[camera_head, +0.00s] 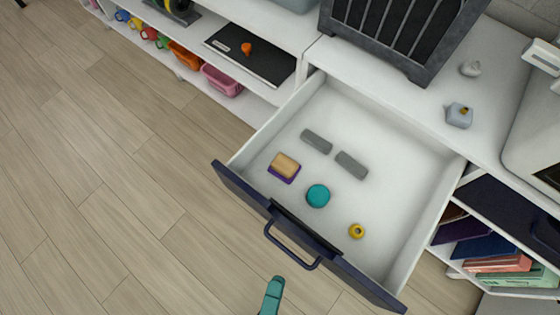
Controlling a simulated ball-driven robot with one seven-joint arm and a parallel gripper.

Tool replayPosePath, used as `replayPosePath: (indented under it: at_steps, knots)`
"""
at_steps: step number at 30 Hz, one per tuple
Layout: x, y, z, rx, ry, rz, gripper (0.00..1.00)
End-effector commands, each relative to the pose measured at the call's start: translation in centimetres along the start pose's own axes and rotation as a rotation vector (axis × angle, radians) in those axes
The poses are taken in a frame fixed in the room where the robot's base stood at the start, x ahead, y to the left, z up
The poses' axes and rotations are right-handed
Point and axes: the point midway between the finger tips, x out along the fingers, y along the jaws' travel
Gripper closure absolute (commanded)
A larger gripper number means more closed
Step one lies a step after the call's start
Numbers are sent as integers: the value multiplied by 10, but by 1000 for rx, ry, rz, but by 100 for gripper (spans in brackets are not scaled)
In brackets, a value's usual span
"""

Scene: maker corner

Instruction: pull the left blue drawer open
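The left blue drawer (322,255) is pulled far out of the white cabinet, with its dark navy front towards the lower left. Its dark bar handle (290,254) is on the outside of the front. Inside lie two grey blocks, a wooden block on a purple base, a teal round piece and a small yellow ring. A teal tip that looks like part of my gripper (271,296) shows at the bottom edge. It is below the handle and apart from it. The rest of the gripper is out of frame, so its opening is hidden.
Another dark navy panel (510,220) is at the right, above shelves with coloured books or boxes (500,262). A dark slatted box (400,35) stands on the cabinet top (460,85). Wooden floor (110,190) is clear at the left.

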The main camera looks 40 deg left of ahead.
Motion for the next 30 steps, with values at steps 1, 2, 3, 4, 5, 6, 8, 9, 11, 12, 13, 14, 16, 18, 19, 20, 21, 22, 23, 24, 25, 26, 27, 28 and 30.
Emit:
replayPosePath:
  at_steps: [1, 2, 3, 4, 5, 6, 8, 9, 11, 12, 13, 14, 16, 18, 19, 20, 21, 22, 23, 24, 25, 26, 27, 28, 30]
  knots:
    - [-10, 2, 1, 0, -3, 3, 64]
    - [-15, 2, 0, 1, -3, 3, 64]
    - [-21, 2, 1, 1, -3, 4, 64]
    - [-24, 2, 1, 1, -2, 3, 64]
    - [-27, 1, 0, 1, -2, 2, 64]
    - [-30, 1, 0, 1, -2, 2, 64]
    - [-34, 1, 0, 1, -1, 1, 64]
    - [-36, 0, 0, 1, 0, 1, 64]
    - [-38, 0, 0, 1, 0, 1, 64]
    - [-38, 0, 0, 1, 0, 0, 64]
    - [-38, 0, 0, 1, 0, 0, 64]
    - [-38, 0, 0, 1, 0, 0, 64]
    - [-38, 0, 0, 1, 0, 0, 64]
    - [-38, 0, 0, 1, 0, 0, 64]
    - [-38, 0, 0, 1, 0, 0, 64]
    - [-38, 0, 0, 1, 0, 0, 64]
    - [-38, 0, 0, 1, 0, 0, 64]
    - [-38, 0, 0, 1, 0, 0, 64]
    - [-38, 0, 0, 1, 0, 0, 64]
    - [-38, 0, 0, 1, 0, 0, 64]
    - [-38, 0, 0, 1, 0, 0, 64]
    - [-38, 0, 0, 1, 0, 0, 64]
    - [-38, 0, 0, 1, 0, 0, 64]
    - [-38, 0, 0, 1, 0, 0, 64]
    - [-38, 0, 0, 1, 0, 0, 64]
